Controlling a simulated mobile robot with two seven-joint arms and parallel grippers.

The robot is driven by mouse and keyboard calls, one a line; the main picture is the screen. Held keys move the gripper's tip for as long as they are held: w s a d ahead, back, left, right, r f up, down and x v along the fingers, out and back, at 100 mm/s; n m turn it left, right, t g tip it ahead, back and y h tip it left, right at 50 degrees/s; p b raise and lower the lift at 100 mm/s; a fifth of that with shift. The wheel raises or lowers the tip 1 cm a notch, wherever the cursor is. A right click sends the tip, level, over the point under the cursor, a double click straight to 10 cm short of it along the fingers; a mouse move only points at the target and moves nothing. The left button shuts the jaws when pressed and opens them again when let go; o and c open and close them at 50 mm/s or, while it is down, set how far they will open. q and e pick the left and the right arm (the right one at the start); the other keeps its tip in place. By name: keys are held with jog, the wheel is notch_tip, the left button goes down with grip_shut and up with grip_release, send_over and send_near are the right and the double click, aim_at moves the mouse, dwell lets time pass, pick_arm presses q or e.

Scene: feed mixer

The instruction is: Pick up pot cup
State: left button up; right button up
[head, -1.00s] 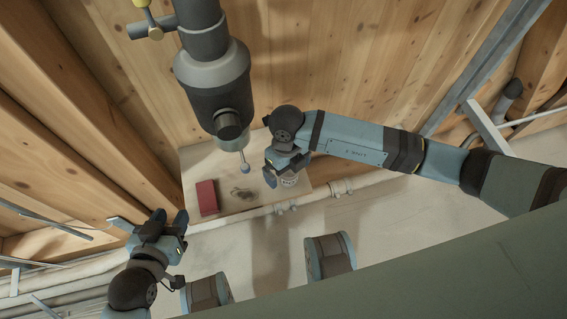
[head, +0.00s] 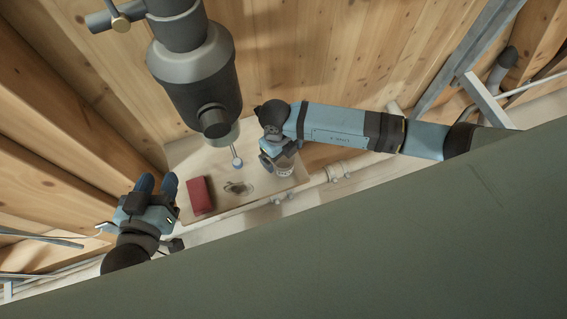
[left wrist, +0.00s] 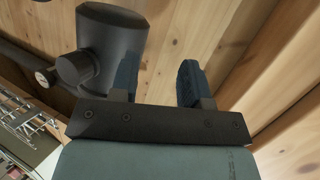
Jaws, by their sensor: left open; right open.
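A small light-coloured cup with dark markings (head: 286,170), apparently the pot cup, stands at the right end of the pale shelf board (head: 222,203) in the head view. My right gripper (head: 276,160) is open at the cup and covers part of it. I cannot tell whether the cup is between its fingers or whether they touch it. My left gripper (head: 157,187) is open and empty, left of the board. Its two fingers also show, apart, in the left wrist view (left wrist: 158,78).
A red box (head: 199,195) and a dark patch (head: 238,188) are on the board. The machine also shows in the left wrist view (left wrist: 110,40).

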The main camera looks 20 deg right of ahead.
jog(key=b, duration=0.1)
send_over(284, 163)
jog(key=s, duration=0.2)
jog(key=f, duration=0.4)
jog(key=shift+a, duration=0.35)
jog(key=shift+f, duration=0.4)
pick_arm(q)
jog(key=r, duration=0.1)
jog(key=d+r+t+h, duration=0.1)
jog(key=w+r, duration=0.1)
jog(key=shift+d+r+t, duration=0.2)
jog(key=shift+d+t, duration=0.05)
jog(key=shift+t, duration=0.05)
pick_arm(e)
jog(key=c, duration=1)
